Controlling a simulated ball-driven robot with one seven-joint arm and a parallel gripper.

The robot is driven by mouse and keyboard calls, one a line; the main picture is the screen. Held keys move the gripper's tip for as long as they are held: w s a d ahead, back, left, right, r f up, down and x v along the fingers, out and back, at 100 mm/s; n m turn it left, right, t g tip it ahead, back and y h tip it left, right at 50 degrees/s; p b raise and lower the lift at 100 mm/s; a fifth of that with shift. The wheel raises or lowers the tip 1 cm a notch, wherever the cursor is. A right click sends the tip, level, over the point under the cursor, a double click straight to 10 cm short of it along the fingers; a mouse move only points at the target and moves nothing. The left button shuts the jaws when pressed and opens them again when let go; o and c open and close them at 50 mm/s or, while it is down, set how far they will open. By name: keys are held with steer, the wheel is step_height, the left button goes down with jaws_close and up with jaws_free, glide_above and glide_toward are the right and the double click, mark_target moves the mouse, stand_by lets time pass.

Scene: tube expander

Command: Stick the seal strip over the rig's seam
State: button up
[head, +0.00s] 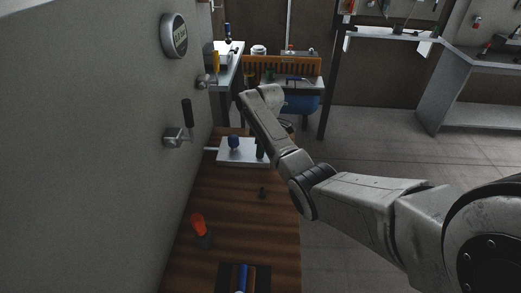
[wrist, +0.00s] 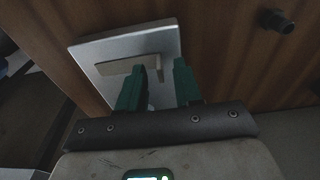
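A pale, flat strip (wrist: 128,64), perhaps the seal strip, lies on a light grey metal plate (wrist: 91,49) in the wrist view. The plate also shows at the far end of the bench in the head view (head: 226,157). My gripper (wrist: 160,68) has two green fingers standing apart, with nothing clearly held between them. The left finger overlaps the strip's right part in the picture; I cannot tell whether it touches. In the head view my gripper is mostly hidden by my arm, with a dark finger (head: 260,150) over the plate. I cannot make out the rig's seam.
The wooden bench (head: 250,225) runs along the wall. It bears an orange-topped item (head: 199,225), a small dark peg (head: 262,192) and a dark block with a blue cylinder (head: 242,277) at the near end. A blue knob (head: 234,141) shows by the plate.

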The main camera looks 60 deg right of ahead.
step_height(320, 180, up, 10)
steer(key=s+b, duration=0.1)
steer(key=shift+d, duration=0.2)
steer(key=shift+s+f, duration=0.1)
stand_by(0.5)
